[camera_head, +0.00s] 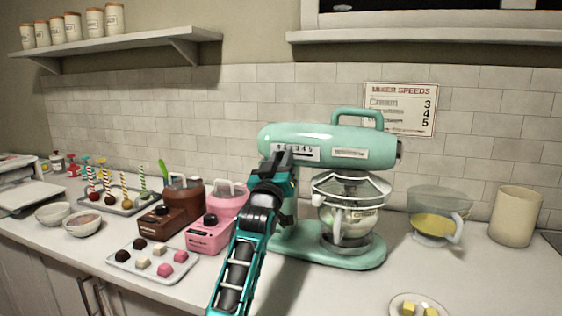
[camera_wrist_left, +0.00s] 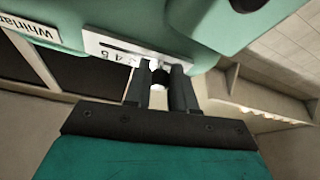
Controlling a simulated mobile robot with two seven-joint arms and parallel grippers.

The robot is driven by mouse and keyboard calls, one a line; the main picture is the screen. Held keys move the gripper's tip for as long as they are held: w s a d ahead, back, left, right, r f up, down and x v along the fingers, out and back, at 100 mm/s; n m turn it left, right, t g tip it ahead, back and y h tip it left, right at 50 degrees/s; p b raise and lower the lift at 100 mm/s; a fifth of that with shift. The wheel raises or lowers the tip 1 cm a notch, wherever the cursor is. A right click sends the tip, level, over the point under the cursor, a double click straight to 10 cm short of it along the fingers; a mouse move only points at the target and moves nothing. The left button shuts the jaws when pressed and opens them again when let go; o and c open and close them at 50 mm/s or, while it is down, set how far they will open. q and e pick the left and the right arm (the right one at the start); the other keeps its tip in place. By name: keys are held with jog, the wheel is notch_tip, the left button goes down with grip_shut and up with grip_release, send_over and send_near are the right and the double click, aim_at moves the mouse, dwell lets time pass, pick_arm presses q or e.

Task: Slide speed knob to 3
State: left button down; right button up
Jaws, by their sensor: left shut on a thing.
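The mint-green stand mixer (camera_head: 335,138) stands on the counter. A white speed scale (camera_head: 302,153) with numbers is on the left end of its head. My left gripper (camera_head: 277,160) reaches up to this scale from below. The higher numbers, 4 and 5, show beside the fingers. The fingers hide the lower end of the scale, so the knob's exact number cannot be read. My right gripper is not in view.
A glass bowl with yellow contents (camera_head: 437,214) stands right of the mixer. Pink (camera_head: 210,233) and brown (camera_head: 165,214) pots stand close to the left of my arm. A mixer speeds sign (camera_head: 400,108) hangs on the wall, listing 3, 4 and 5.

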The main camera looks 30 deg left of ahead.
aim_at(297, 151)
pick_arm(q)
jog(key=shift+w+d, duration=0.2)
jog(key=shift+d, duration=0.55)
jog(key=shift+w+d, duration=0.15)
jog(key=shift+d, duration=0.6)
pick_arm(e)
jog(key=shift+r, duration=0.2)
pick_arm(q)
jog(key=c, duration=1)
grip_release()
jog(key=shift+a, duration=0.1)
jog(key=shift+c, duration=0.2)
jog(key=shift+s+f, duration=0.1)
